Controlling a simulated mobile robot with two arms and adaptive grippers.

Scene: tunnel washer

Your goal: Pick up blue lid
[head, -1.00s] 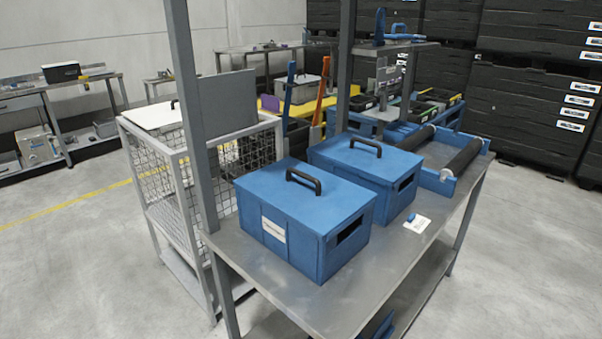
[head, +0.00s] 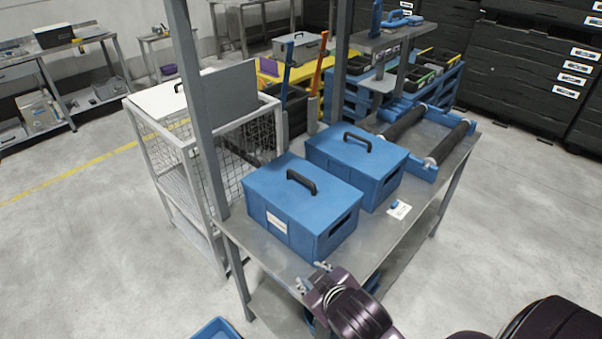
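Two blue boxes with blue lids stand side by side on the metal table (head: 255,240). The near lid (head: 275,184) and the far lid (head: 330,147) are both closed on their boxes. Each has a black handle on top, the near handle (head: 302,182) and the far handle (head: 358,141). My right gripper (head: 311,276) is at the table's front edge, below and in front of the near box, apart from it. Its two fingertips are spread with nothing between them. My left gripper is not in view.
A grey post (head: 196,110) rises at the table's left corner, beside a wire cage cart (head: 160,150). A white card (head: 399,209) lies right of the boxes. A roller tray (head: 420,172) is at the far end. A blue container (head: 217,329) shows at the bottom edge.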

